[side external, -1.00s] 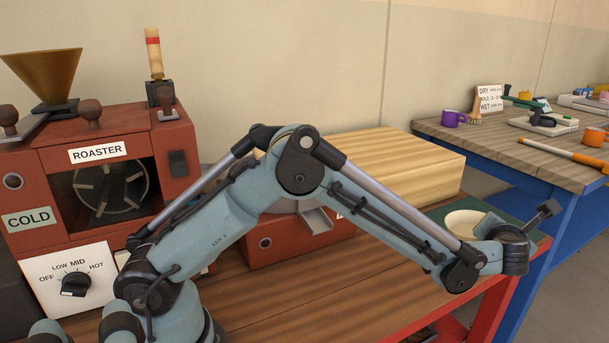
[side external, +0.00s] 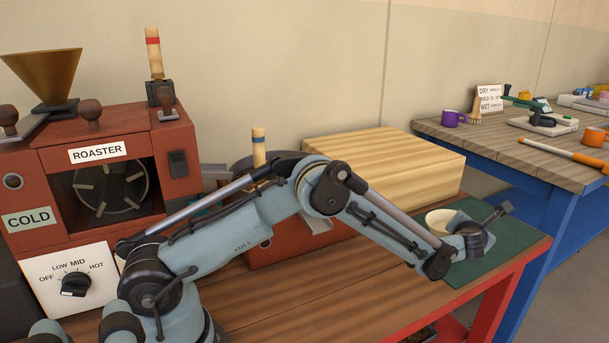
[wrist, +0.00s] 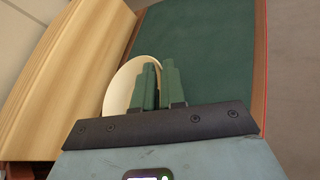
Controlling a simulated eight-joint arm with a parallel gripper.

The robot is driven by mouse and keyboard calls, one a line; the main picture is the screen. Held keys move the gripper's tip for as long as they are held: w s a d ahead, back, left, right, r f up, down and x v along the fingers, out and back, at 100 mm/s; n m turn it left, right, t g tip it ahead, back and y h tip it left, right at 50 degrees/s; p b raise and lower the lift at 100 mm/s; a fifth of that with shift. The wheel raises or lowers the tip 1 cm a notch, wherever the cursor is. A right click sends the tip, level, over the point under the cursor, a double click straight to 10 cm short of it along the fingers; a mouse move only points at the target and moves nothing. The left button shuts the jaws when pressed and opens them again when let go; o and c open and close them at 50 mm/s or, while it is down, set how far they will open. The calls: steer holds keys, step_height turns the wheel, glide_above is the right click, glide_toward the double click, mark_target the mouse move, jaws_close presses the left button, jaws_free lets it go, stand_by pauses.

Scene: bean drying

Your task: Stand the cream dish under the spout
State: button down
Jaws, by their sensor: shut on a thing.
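The cream dish (side external: 438,219) is a shallow round bowl at the right end of the bench, partly hidden behind my wrist in the side view. In the wrist view the dish (wrist: 122,85) is at the fingers, left of centre. My gripper (wrist: 158,82) has its two green fingers shut on the dish's rim. The fingertips are hidden in the side view. The dish looks upright; I cannot tell how far it is above the bench. The spout (side external: 318,226) is a grey metal chute on a red machine, well left of the dish and partly behind my arm.
A dark green mat (side external: 505,247) covers the bench's right end. A large pale wooden block (side external: 390,160) stands behind the dish. The red roaster (side external: 90,200) is at the left. Bare bench (side external: 320,290) lies in front of the spout. A second table (side external: 500,150) is farther right.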

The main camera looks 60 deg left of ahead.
steer(key=shift+a+f, duration=0.15)
steer(key=shift+f, duration=1.75)
steer(key=c, duration=1.2)
jaws_free()
